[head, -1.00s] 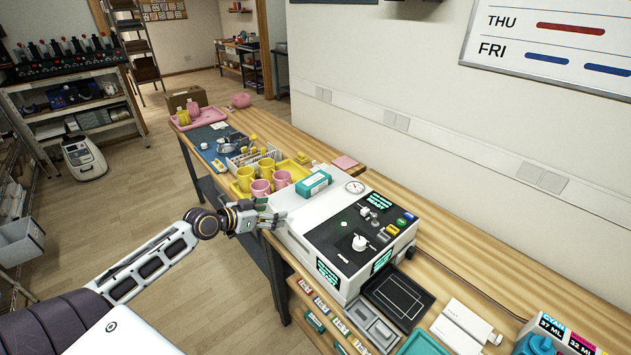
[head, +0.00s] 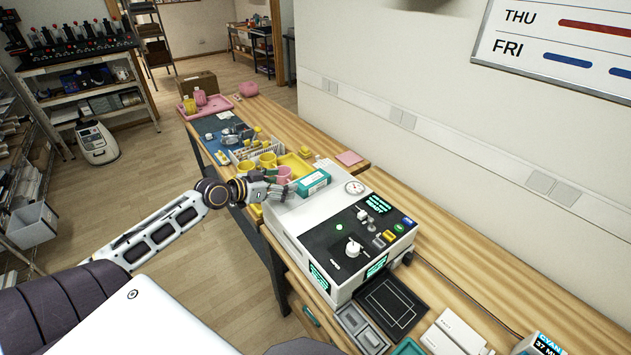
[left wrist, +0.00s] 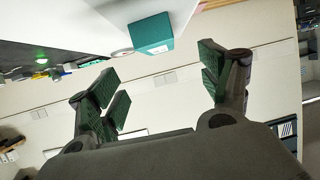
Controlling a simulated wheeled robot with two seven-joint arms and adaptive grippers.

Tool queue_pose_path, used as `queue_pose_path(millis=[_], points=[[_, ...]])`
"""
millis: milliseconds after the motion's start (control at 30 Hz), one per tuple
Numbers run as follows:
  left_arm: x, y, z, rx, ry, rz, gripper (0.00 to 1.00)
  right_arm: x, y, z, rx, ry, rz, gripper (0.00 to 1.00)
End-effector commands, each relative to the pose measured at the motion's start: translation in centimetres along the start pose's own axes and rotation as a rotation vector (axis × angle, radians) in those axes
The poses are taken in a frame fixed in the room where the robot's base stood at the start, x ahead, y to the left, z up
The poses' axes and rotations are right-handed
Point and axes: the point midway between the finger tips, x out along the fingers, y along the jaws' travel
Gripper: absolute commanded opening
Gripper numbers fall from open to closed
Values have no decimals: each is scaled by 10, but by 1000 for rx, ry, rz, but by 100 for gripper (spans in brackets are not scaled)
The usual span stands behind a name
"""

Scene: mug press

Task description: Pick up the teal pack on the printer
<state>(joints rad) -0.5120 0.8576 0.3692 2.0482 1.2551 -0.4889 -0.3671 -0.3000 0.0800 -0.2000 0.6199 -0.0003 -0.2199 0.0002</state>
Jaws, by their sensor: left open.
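The teal pack (head: 312,183) is a small teal box with a pale label on its side. It lies on the left back part of the white printer (head: 300,218), beside a round gauge. In the left wrist view the pack (left wrist: 152,34) shows at the top, beyond and between the fingers. My left gripper (head: 284,190) is at the printer's left edge, just left of the pack. In the left wrist view the left gripper (left wrist: 160,82) has its fingers spread wide with nothing between them. My right gripper is not in view.
Yellow and pink mugs (head: 268,160) stand close behind my left gripper, by a yellow tray (head: 296,166). A round gauge (head: 355,187) and knobs rise from the printer top. A dark tray (head: 390,305) lies in front. The wooden bench right of the printer (head: 480,255) is clear.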

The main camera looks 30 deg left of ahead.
Motion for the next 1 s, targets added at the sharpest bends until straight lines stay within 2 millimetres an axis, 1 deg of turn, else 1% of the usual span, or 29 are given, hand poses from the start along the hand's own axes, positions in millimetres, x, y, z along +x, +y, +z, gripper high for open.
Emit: queue_pose_path(millis=[300,467,1000], points=[[1,0,0,0,0,0,79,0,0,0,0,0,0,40],[4,0,0,-1,1,1,79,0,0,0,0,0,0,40],[32,0,0,0,1,0,79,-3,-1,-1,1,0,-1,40]])
